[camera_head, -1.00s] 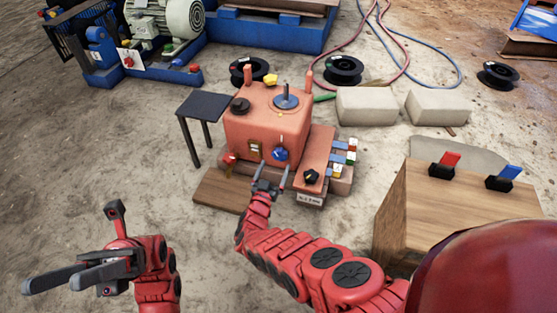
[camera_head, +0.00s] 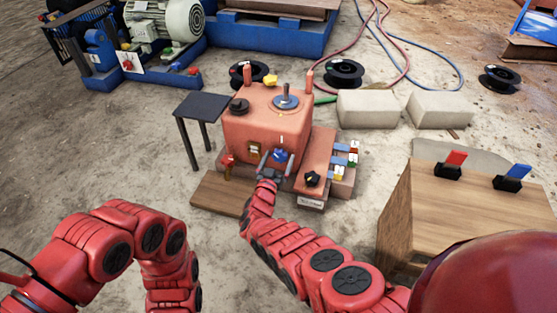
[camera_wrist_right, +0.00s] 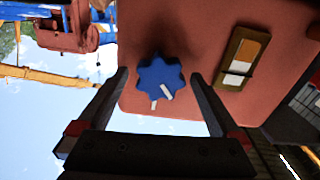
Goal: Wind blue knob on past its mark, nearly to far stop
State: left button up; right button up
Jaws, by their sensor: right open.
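The blue knob (camera_head: 280,155) sits on the front face of the red-orange box (camera_head: 262,118). In the right wrist view the lobed blue knob (camera_wrist_right: 160,74) bears a white pointer line. A separate white mark (camera_wrist_right: 154,104) is on the box face just beside its rim; the pointer lies close to it but not in line. My right gripper (camera_head: 275,164) is open in front of the knob. In the wrist view its fingertips (camera_wrist_right: 159,76) stand on either side of the knob, with visible gaps. My left arm shows at lower left; its gripper is out of frame.
A red knob (camera_head: 229,159) and a small plate (camera_head: 254,149) are left of the blue knob. A black knob (camera_head: 312,179) is on the side ledge to the right. A wooden crate (camera_head: 450,215) stands at right, a dark small table (camera_head: 203,106) at left.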

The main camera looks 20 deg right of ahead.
jog(key=c, duration=1.3)
jog(key=shift+c, duration=0.2)
